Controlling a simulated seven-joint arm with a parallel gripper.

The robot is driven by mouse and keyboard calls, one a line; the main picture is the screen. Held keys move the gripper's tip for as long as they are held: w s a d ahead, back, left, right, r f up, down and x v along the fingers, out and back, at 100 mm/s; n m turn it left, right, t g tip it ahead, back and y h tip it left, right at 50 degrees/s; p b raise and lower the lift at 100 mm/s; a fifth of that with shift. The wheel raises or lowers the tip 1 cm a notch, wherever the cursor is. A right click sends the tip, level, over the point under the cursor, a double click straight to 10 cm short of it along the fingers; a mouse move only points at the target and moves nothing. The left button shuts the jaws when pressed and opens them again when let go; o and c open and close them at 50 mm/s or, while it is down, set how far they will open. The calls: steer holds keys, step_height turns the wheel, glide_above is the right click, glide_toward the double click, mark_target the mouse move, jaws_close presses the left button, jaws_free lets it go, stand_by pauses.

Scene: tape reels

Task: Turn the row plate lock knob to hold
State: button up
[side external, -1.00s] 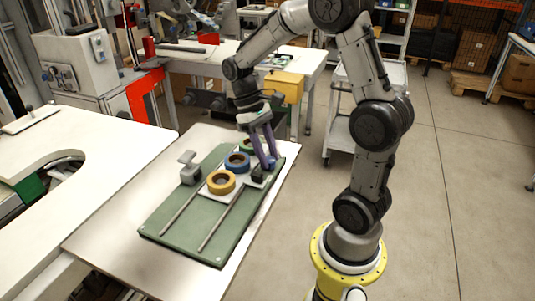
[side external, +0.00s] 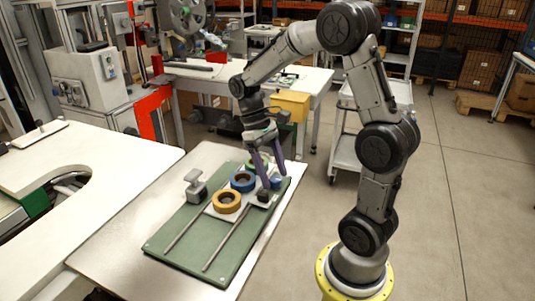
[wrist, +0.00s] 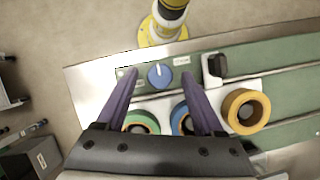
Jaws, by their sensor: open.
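The lock knob is a blue round knob (wrist: 159,76) with a white pointer line, in the wrist view on the green base plate's edge. The line points roughly up in the picture. Small pale labels (wrist: 182,62) flank it; I cannot read them. The knob also shows in the side view (side external: 276,183). My gripper (wrist: 159,72) is open, with its purple fingers one on each side of the knob; I cannot tell whether they touch it. In the side view my gripper (side external: 275,180) points down at the far right corner of the plate (side external: 190,262).
Yellow (side external: 227,202), blue (side external: 243,181) and green (wrist: 140,121) tape reels stand in a row beside the knob. A black block (wrist: 217,65) sits close to the knob. A grey T-topped post (side external: 195,186) stands on the plate's left side. Two rails run along the plate.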

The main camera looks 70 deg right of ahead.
steer(key=v, duration=1.3)
steer(key=shift+r, duration=0.15)
steer(key=s+a+r+n+t+h, duration=0.25)
steer(key=s+a+r+t, duration=0.2)
steer(key=s+a, duration=0.4)
steer(key=s+a+f+t+y, duration=0.1)
steer(key=s+a+f+t, duration=0.3)
steer(key=f, duration=0.4)
steer(key=shift+s+f+n+t, duration=0.2)
steer(key=shift+n+t, duration=0.25)
steer(key=shift+t, duration=0.3)
steer(key=shift+a, duration=0.1)
